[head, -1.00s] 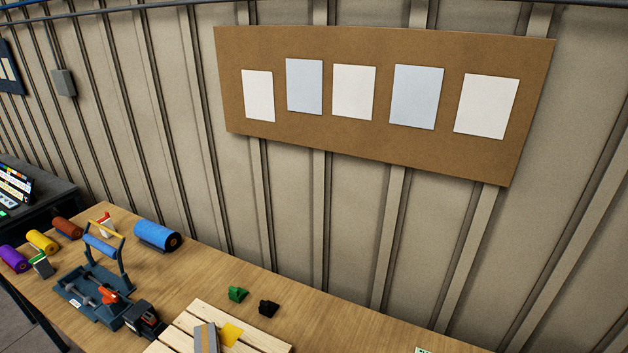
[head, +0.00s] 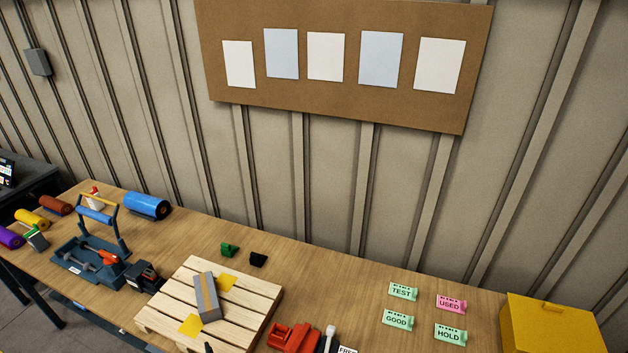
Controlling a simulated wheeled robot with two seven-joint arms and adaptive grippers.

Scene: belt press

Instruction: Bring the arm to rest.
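Neither of my grippers and no part of either arm shows clearly in the head view. The view looks down over a long wooden workbench (head: 330,275) against a ribbed metal wall. On the bench, a slatted wooden pallet (head: 255,298) carries a grey block with a brown stripe (head: 208,297) and yellow patches. A small dark tip shows at the bottom edge in front of the pallet; I cannot tell what it belongs to.
A red tool (head: 292,337) is at the front, cut off. Label cards, one of them TEST (head: 403,291), and a yellow box (head: 550,327) are at the right.

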